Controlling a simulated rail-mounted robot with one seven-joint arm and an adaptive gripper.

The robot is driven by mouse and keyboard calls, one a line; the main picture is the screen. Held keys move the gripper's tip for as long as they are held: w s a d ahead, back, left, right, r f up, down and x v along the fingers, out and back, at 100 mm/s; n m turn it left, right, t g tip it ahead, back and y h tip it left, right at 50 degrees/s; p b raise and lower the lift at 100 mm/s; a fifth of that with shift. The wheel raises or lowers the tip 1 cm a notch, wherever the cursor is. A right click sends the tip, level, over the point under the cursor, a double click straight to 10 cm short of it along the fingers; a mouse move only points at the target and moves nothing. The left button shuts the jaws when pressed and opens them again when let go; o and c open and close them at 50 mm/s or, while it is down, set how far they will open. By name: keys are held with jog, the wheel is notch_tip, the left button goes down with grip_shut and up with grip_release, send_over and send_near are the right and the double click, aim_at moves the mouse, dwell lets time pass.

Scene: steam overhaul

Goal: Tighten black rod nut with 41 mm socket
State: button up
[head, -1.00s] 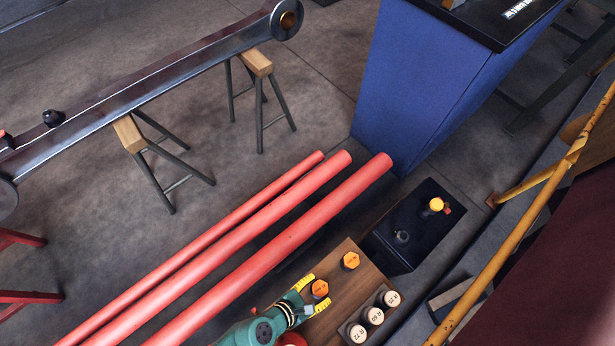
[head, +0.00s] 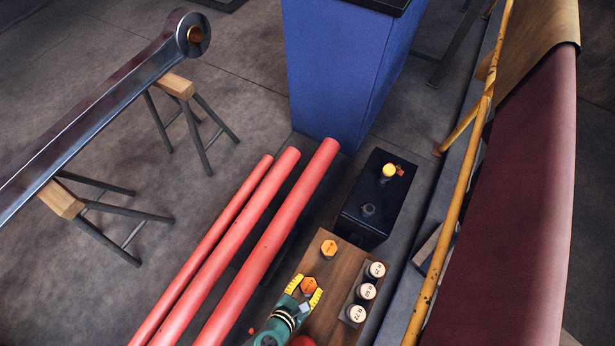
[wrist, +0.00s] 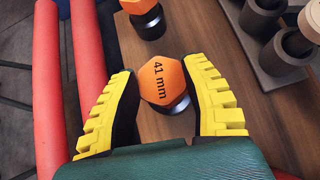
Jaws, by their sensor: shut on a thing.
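The 41 mm socket (wrist: 160,78) has an orange hexagonal cap marked "41 mm" above a dark and chrome body. It is between the yellow-toothed fingers of my gripper (wrist: 161,68) in the wrist view. In the head view the orange socket (head: 309,285) is also between the fingers of my gripper (head: 304,291), over the wooden board. My gripper is shut on this socket; the exact finger contact is hard to see. The long steel rod (head: 95,120) lies across trestles at the upper left. No black nut shows on the visible part of the rod.
Another orange-capped socket (head: 329,249) stands on the wooden board (head: 325,325), beside a rack of pale-capped cylinders (head: 367,291). Red pipes (head: 270,235) run along the left. A black box (head: 375,200), blue cabinet (head: 335,75) and yellow rail (head: 462,190) stand around it.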

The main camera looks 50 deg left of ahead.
notch_tip(320, 180, up, 6)
jog(key=p, duration=0.6)
jog(key=shift+w+r, duration=0.1)
jog(key=shift+r, duration=0.05)
dwell(0.6)
